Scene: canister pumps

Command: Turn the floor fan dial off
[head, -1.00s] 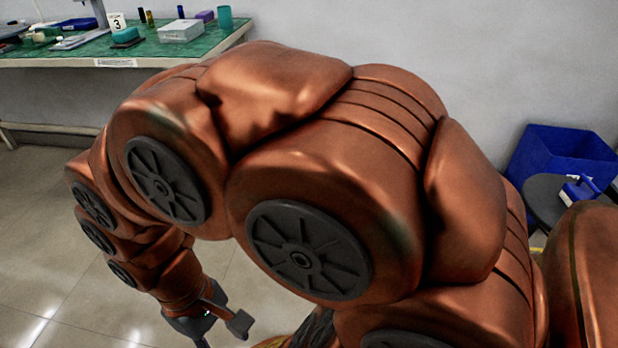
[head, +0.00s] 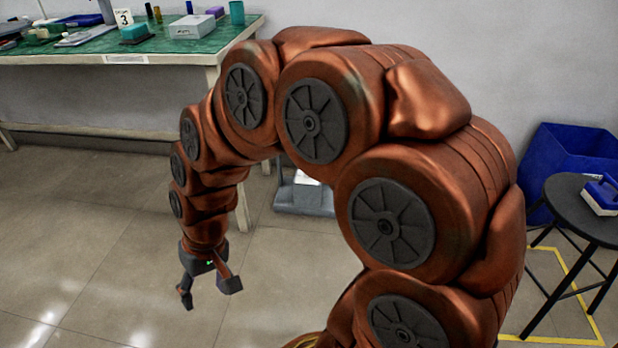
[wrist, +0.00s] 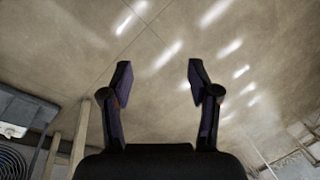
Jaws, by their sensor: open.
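My gripper (head: 208,290) hangs open and empty above the tiled floor, left of centre in the head view. Its two spread fingers also show in the wrist view (wrist: 160,76), with only bare floor between and beyond them. A round dark grille (wrist: 12,163), which looks like part of the floor fan, is cut off at the lower left edge of the wrist view, left of my gripper. A grey boxy thing on the floor (head: 305,197) is partly hidden behind my arm in the head view; I cannot tell whether it belongs to the fan. No dial can be made out.
A green-topped workbench (head: 150,45) with small items stands at the back left. A black stool (head: 570,205) bearing a blue-and-white object (head: 602,195) and a blue bin (head: 565,155) stand at the right. Yellow tape (head: 560,340) marks the floor there. The left floor is clear.

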